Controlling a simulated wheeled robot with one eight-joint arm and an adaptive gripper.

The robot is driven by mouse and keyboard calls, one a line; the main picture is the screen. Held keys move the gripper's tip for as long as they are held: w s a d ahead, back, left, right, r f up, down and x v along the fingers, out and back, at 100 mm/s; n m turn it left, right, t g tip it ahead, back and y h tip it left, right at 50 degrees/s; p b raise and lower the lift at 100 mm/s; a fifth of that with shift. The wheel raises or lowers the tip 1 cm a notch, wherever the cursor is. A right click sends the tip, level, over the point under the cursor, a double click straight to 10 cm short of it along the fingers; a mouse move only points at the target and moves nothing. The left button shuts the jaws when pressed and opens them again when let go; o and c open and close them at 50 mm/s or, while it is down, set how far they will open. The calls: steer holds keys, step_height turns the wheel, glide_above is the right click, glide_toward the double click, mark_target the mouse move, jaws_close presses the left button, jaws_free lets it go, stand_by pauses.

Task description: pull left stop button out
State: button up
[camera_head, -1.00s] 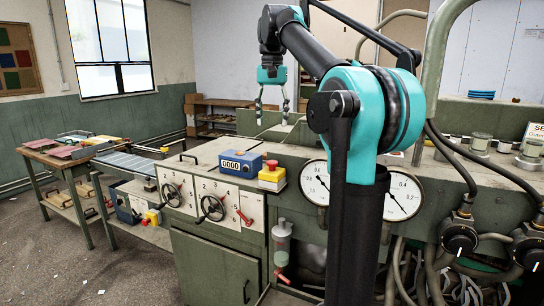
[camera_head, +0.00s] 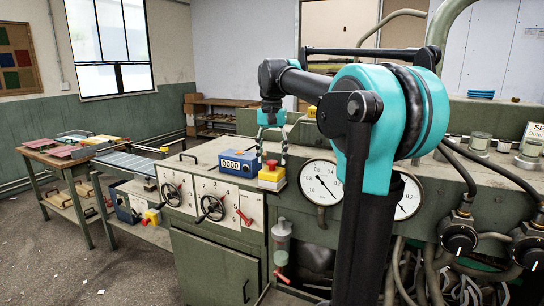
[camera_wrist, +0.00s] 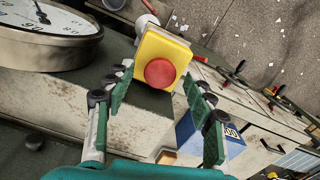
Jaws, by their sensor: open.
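The stop button is a red mushroom cap (camera_wrist: 160,73) on a yellow box (camera_wrist: 151,46), on top of the green-grey machine. In the head view the red cap (camera_head: 271,163) and yellow box (camera_head: 272,176) stand just right of the blue counter box. My gripper (camera_wrist: 155,88) is open and empty, pointing down over the button. In the wrist view its two fingers stand apart on either side of the red cap, with no visible grip on it. In the head view my gripper (camera_head: 272,161) is right at the button, its fingers flanking it.
The blue counter box (camera_head: 240,163) sits close to the left of the button; it also shows in the wrist view (camera_wrist: 213,140). A round pressure gauge (camera_head: 321,182) is close on the right. Handwheels (camera_head: 212,207) and a red lever (camera_head: 244,217) are on the front panel below.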

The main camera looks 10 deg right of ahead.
jaws_close()
stand_by(0.3)
steer(key=shift+r, duration=0.65)
jaws_free()
